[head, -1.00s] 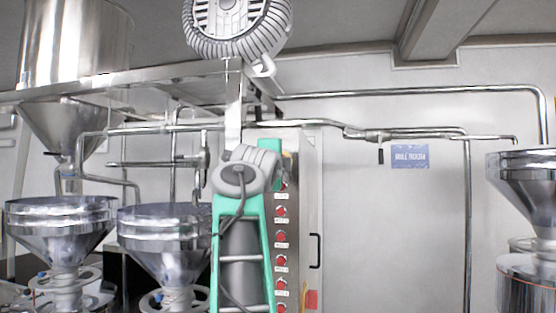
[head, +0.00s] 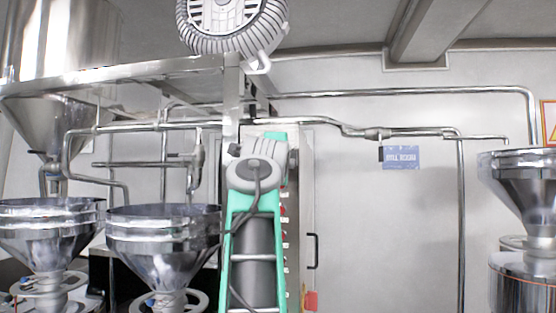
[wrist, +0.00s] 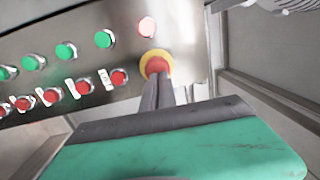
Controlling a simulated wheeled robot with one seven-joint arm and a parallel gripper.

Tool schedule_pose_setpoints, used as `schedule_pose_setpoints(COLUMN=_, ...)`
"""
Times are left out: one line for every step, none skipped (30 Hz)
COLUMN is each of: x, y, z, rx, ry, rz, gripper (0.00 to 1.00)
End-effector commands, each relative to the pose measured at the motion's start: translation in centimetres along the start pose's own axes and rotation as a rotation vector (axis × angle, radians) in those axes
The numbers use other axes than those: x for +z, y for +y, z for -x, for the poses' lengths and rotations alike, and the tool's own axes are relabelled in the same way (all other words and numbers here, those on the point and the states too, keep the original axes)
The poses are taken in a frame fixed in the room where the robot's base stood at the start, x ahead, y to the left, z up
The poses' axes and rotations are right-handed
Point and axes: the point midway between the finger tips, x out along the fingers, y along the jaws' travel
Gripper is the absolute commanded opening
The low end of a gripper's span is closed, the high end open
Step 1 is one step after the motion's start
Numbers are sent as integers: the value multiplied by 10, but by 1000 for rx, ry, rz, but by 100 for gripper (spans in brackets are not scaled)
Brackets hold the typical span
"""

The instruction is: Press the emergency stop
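The emergency stop (wrist: 157,65) is a red mushroom button with a yellow ring on the metal control panel, seen in the wrist view. My gripper (wrist: 162,82) has its dark grey fingers together, with nothing seen between them. The fingertips point at the button and overlap its lower edge in the picture. I cannot tell whether they touch it. In the head view my green and grey arm stands in front of the control cabinet (head: 306,190) and hides the emergency stop and the gripper.
A lit pale red lamp (wrist: 147,27) sits above the emergency stop. Green buttons (wrist: 66,51) and red buttons (wrist: 83,90) line the panel to the left. Metal funnels (head: 163,245) stand left of my arm.

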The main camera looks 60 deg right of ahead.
Motion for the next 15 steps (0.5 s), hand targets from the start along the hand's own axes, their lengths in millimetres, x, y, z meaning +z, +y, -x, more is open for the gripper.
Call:
schedule_pose_setpoints(x=5, y=8, z=0, rx=9, ry=-8, rz=5, gripper=0)
schedule_pose_setpoints(x=5, y=8, z=5, rx=8, ry=-9, rz=5, gripper=0)
schedule_pose_setpoints(x=5, y=8, z=12, rx=5, ry=-9, rz=4, gripper=0)
schedule_pose_setpoints(x=6, y=7, z=17, rx=4, ry=-8, rz=3, gripper=0)
schedule_pose_setpoints(x=5, y=6, z=24, rx=2, ry=-7, rz=1, gripper=0)
schedule_pose_setpoints(x=5, y=4, z=34, rx=-2, ry=-6, rz=1, gripper=0)
schedule_pose_setpoints(x=5, y=3, z=41, rx=-4, ry=-5, rz=0, gripper=0)
schedule_pose_setpoints(x=5, y=1, z=49, rx=-7, ry=-5, rz=-2, gripper=0)
schedule_pose_setpoints(x=5, y=2, z=59, rx=-7, ry=-5, rz=-2, gripper=0)
schedule_pose_setpoints(x=4, y=1, z=67, rx=-8, ry=-5, rz=-3, gripper=0)
schedule_pose_setpoints(x=5, y=1, z=75, rx=-7, ry=-5, rz=-2, gripper=0)
schedule_pose_setpoints(x=5, y=0, z=85, rx=-7, ry=-5, rz=-3, gripper=0)
schedule_pose_setpoints(x=4, y=0, z=92, rx=-7, ry=-5, rz=-2, gripper=0)
schedule_pose_setpoints(x=4, y=0, z=100, rx=-8, ry=-4, rz=-3, gripper=0)
schedule_pose_setpoints(x=4, y=-2, z=108, rx=-8, ry=-5, rz=-3, gripper=0)
